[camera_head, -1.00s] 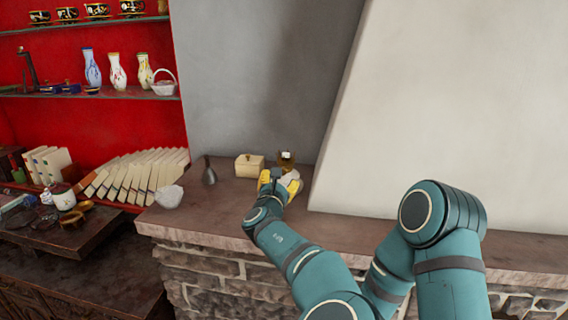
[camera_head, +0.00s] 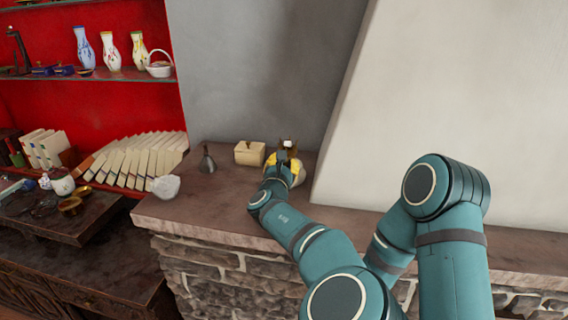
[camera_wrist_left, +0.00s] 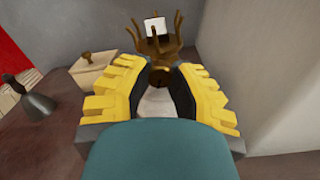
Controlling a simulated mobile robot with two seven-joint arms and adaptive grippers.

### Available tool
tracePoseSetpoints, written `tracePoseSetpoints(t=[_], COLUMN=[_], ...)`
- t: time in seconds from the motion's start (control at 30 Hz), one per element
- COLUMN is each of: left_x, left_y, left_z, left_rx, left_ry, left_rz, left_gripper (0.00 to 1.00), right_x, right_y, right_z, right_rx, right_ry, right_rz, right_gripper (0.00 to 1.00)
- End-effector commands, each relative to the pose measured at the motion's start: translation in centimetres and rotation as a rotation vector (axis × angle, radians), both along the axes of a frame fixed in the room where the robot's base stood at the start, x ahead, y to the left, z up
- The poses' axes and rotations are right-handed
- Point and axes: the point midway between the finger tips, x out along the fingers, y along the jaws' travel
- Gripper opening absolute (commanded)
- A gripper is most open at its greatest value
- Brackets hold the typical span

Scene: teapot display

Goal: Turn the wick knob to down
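A brown pronged holder with a white block on top (camera_head: 288,144) stands on the mantel shelf. It also shows in the left wrist view (camera_wrist_left: 158,47). My left gripper (camera_head: 284,162), with yellow fingers, is right in front of it. In the left wrist view its fingers (camera_wrist_left: 161,70) are spread apart. A small brown rounded part (camera_wrist_left: 160,76) shows between the fingertips, with a pale surface (camera_wrist_left: 155,103) below it. Whether either finger touches the brown part is unclear. I cannot make out which part is the wick knob. My right gripper is not in view.
A cream lidded box (camera_head: 249,153) and a grey funnel-shaped object (camera_head: 207,160) stand to the left on the mantel (camera_head: 225,190). A white lump (camera_head: 166,187) lies near its left end. A sloping pale wall (camera_head: 430,100) rises close on the right.

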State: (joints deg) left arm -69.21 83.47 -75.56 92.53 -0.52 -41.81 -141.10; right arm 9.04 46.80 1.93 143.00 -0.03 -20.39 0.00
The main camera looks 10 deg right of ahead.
Motion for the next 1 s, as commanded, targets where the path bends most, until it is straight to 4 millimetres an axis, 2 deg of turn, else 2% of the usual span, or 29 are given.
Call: tracePoseSetpoints(t=[0.27, 0.47, 1.0], left_x=[0.0, 0.0, 0.0], left_y=[0.0, 0.0, 0.0], left_z=[0.0, -0.2, -0.3], left_rx=[-0.005, -0.057, -0.409], left_ry=[0.002, 0.021, 0.157], left_rz=[0.000, -0.001, -0.002], left_gripper=[0.00, 0.00, 0.00], right_x=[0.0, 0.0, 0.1], right_y=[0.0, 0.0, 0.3], right_z=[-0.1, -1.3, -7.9], right_rx=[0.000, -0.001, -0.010], right_ry=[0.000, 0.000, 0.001], right_rz=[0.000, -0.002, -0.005], right_gripper=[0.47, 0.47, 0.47])
